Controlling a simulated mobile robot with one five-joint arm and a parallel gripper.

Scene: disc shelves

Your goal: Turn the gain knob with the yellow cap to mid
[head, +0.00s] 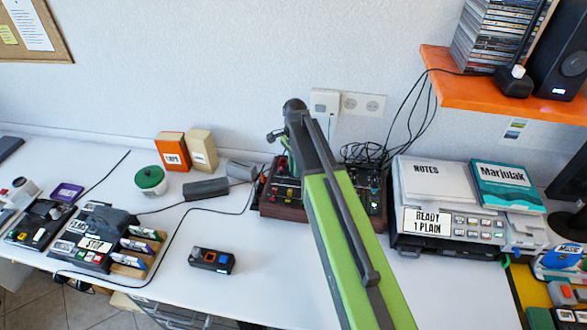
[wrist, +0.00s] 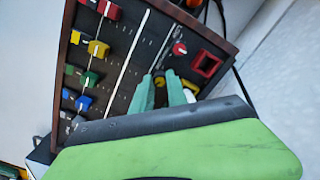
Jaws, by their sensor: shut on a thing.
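The dark mixer panel with a wooden rim (head: 282,212) stands on the table behind my green arm, and it fills much of the wrist view (wrist: 120,62). The knob with the yellow cap (wrist: 160,97) sits between the two teal fingers of my gripper (wrist: 160,80) in the wrist view. The fingers are shut on it, one on each side, and hide much of it. The pointer and scale of this knob cannot be made out. In the head view my arm hides the knob.
A knob with a red cap (wrist: 180,48) and a red square frame (wrist: 206,64) are close to the fingers. Sliders with red, yellow, green and blue caps (wrist: 98,48) line the panel's left. A printer-like machine (head: 455,222) stands right of the mixer. Black cables (head: 370,154) lie behind.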

